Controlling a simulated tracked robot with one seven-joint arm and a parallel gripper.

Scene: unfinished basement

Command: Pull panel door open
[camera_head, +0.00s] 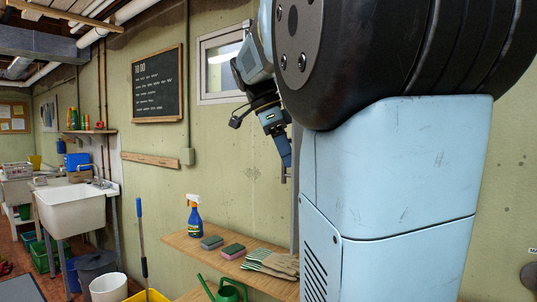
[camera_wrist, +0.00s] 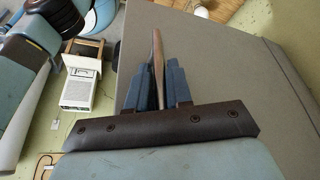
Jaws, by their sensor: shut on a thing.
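The panel door is a large flat grey-beige panel (camera_wrist: 225,65) filling much of the right of the wrist view. My gripper (camera_wrist: 157,88) has its two blue fingers shut on a thin brownish bar, seemingly the door's handle (camera_wrist: 157,55), which stands up between them. In the head view my gripper (camera_head: 286,163) points down beside a narrow grey vertical strip that may be the panel's edge. My own arm hides most of the panel there, and how far the door is open cannot be told.
A sink (camera_head: 75,206) stands at the left. A white boxy unit (camera_wrist: 81,82) shows left in the wrist view.

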